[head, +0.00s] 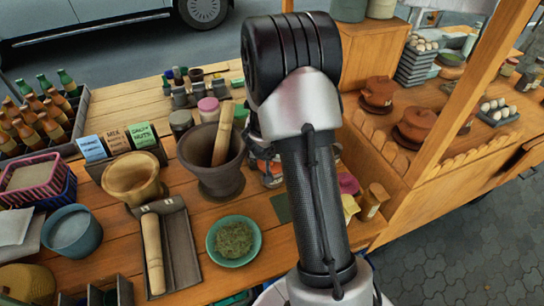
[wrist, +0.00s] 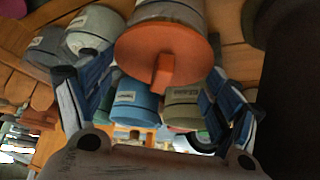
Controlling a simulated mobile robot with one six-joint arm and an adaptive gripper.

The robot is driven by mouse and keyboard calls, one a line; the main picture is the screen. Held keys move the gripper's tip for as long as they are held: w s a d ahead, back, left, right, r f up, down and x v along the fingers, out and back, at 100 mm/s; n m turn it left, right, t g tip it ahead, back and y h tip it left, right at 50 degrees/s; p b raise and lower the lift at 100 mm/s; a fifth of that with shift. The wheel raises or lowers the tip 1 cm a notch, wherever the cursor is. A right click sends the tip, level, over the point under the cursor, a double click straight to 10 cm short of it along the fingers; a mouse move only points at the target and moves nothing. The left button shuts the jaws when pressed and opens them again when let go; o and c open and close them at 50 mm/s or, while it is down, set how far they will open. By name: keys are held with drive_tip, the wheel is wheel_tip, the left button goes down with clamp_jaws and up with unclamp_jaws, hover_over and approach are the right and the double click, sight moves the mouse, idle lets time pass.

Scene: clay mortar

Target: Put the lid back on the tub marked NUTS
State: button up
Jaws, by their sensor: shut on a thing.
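My gripper (wrist: 161,76) has one blue-padded finger at each side of the wrist view. It is shut on an orange-red round lid (wrist: 140,45) with a bar handle, which lies between the fingertips. A grey tub (wrist: 170,9) shows right behind the lid; I cannot tell whether the two touch. A blue tub (wrist: 135,100) and an olive tub (wrist: 184,106) with small labels stand close by. Their labels are too small to read, so I cannot tell which tub is NUTS. In the head view my arm hides most of the gripper and the lid.
In the head view a dark mortar with a pestle (head: 222,145), a pink-lidded jar (head: 208,108) and a green bowl (head: 233,240) stand left of my arm. Terracotta pots (head: 414,128) stand on the right counter. More grey tubs (wrist: 89,31) crowd the wrist view's upper left.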

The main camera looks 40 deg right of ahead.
idle(0.4)
drive_tip(key=o, duration=0.8)
drive_tip(key=shift+r, duration=0.15)
wheel_tip(320, 180, up, 7)
drive_tip(key=p, duration=0.8)
idle(0.4)
clamp_jaws()
idle(1.2)
